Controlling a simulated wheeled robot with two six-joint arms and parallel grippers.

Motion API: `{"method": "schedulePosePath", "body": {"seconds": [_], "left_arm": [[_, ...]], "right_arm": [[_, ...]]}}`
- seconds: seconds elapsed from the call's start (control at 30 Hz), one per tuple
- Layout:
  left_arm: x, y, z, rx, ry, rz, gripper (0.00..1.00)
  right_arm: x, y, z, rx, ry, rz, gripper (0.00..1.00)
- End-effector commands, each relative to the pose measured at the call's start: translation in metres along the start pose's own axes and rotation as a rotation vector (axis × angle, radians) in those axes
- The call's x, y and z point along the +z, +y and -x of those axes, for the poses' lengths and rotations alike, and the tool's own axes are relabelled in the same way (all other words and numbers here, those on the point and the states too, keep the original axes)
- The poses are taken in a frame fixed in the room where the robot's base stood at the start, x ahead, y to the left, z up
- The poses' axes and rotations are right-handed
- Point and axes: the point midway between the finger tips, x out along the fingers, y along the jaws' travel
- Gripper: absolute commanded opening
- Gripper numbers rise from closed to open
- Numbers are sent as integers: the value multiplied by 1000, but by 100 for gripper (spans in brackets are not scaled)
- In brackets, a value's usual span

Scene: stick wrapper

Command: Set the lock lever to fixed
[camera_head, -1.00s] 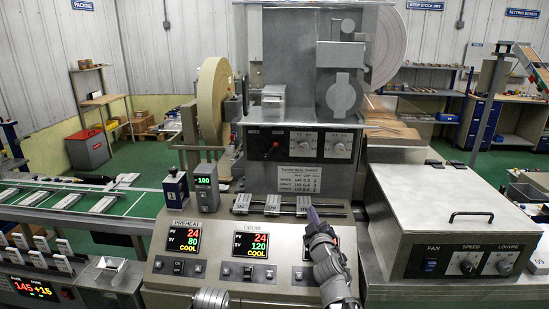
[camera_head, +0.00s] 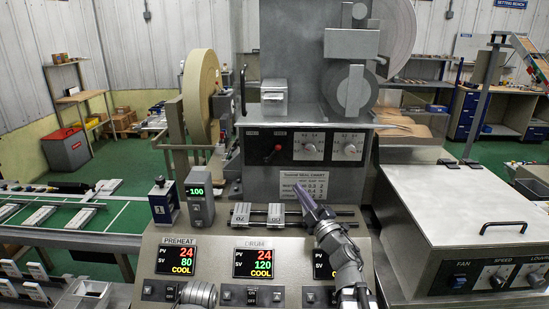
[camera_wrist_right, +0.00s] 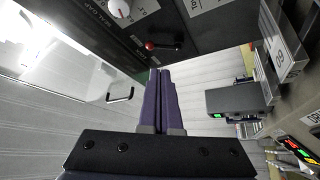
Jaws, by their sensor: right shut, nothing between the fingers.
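The lever with a red knob (camera_head: 275,150) is on the dark front panel of the grey machine, left of the dials. It also shows in the right wrist view as a black lever with a red ball end (camera_wrist_right: 150,46), just beyond my fingertips. Its labels are too small to read. My right gripper (camera_head: 299,188) has purple fingers pressed together with nothing between them. In the head view its tips overlap the white chart, below and right of the lever. In the right wrist view the tips (camera_wrist_right: 160,72) point toward the lever, with a gap visible. My left gripper is not in view.
A rail with silver numbered blocks (camera_head: 241,213) runs below the chart. Below it is the sloped console with red and green displays (camera_head: 253,256). A grey counter box (camera_head: 199,191) stands left. A lidded metal box (camera_head: 460,205) stands right. Dials (camera_head: 309,146) sit beside the lever.

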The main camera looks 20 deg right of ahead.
Motion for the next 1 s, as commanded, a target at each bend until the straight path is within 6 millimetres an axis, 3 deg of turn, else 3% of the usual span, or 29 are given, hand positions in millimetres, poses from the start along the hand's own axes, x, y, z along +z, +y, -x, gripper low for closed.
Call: {"method": "schedulePosePath", "body": {"seconds": [0.37,1.0], "left_arm": [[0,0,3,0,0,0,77],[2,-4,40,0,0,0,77]], "right_arm": [[0,1,-6,0,0,-1,0],[0,1,-122,-1,0,-1,0]]}}
